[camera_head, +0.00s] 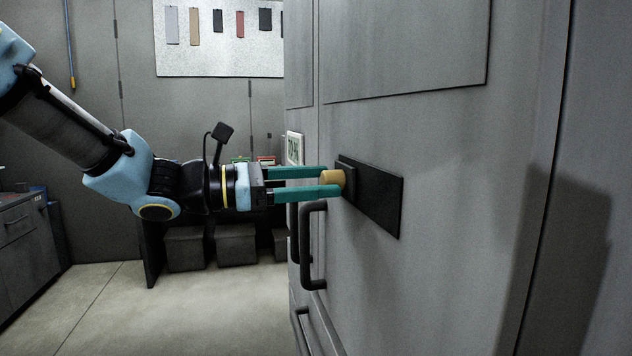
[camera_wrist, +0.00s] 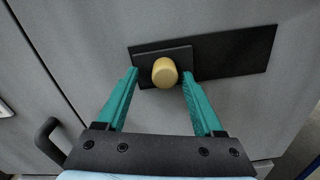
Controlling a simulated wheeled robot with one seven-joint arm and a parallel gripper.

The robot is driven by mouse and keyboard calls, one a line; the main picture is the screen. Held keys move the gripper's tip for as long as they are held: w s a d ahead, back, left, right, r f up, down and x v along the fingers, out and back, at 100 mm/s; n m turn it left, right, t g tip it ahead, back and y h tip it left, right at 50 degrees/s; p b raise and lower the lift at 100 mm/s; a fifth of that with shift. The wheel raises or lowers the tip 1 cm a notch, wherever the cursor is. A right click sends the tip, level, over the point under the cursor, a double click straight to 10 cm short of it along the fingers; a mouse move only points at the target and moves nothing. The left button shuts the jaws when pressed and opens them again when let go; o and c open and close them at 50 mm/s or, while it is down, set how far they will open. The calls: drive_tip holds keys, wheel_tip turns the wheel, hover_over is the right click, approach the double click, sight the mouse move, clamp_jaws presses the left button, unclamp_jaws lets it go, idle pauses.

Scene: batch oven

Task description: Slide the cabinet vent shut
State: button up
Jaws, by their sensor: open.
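The cabinet vent is a black slide plate (camera_head: 346,180) with a yellow-tan round knob (camera_head: 333,178) on it, over a longer dark strip (camera_head: 380,202) on the grey cabinet face (camera_head: 450,150). In the wrist view the slide plate (camera_wrist: 180,53) covers the left part of the dark strip (camera_wrist: 240,52), and the strip shows to its right. My gripper (camera_head: 330,182) is open, its two green fingers on either side of the knob. In the wrist view the knob (camera_wrist: 165,72) sits between the fingertips, with a gap seeming to show on each side; contact is hard to tell.
A dark bar handle (camera_head: 308,245) stands out from the cabinet just below my gripper; it also shows in the wrist view (camera_wrist: 48,140). A grey wall with a white sample board (camera_head: 220,55), storage bins (camera_head: 235,245) and a side counter (camera_head: 28,235) are farther back. The floor at left is clear.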

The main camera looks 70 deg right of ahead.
drive_tip(key=b+v, duration=0.3)
drive_tip(key=v, duration=0.7)
drive_tip(key=shift+w+a, duration=0.25)
drive_tip(key=shift+w, duration=0.05)
drive_tip(key=w+a+f+m+t+y, duration=0.1)
drive_tip(key=w+a+f+t+y, duration=0.3)
drive_tip(key=w+a+f+t, duration=0.95)
drive_tip(key=w+a+f+m+y, duration=0.1)
drive_tip(key=w+a+f, duration=0.3)
drive_tip(key=a, duration=0.8)
drive_tip(key=w+a+f+m+t+y, duration=0.1)
drive_tip(key=w+a+f+m+y, duration=0.1)
drive_tip(key=a, duration=1)
drive_tip(key=w+a+f+m+t+y, duration=0.1)
drive_tip(key=w+a+f+y, duration=0.2)
drive_tip(key=a, duration=0.9)
drive_tip(key=w+f, duration=0.3)
drive_tip(key=f, duration=0.2)
drive_tip(key=shift+w+m+y, duration=0.15)
drive_tip(key=shift+m+y, duration=0.15)
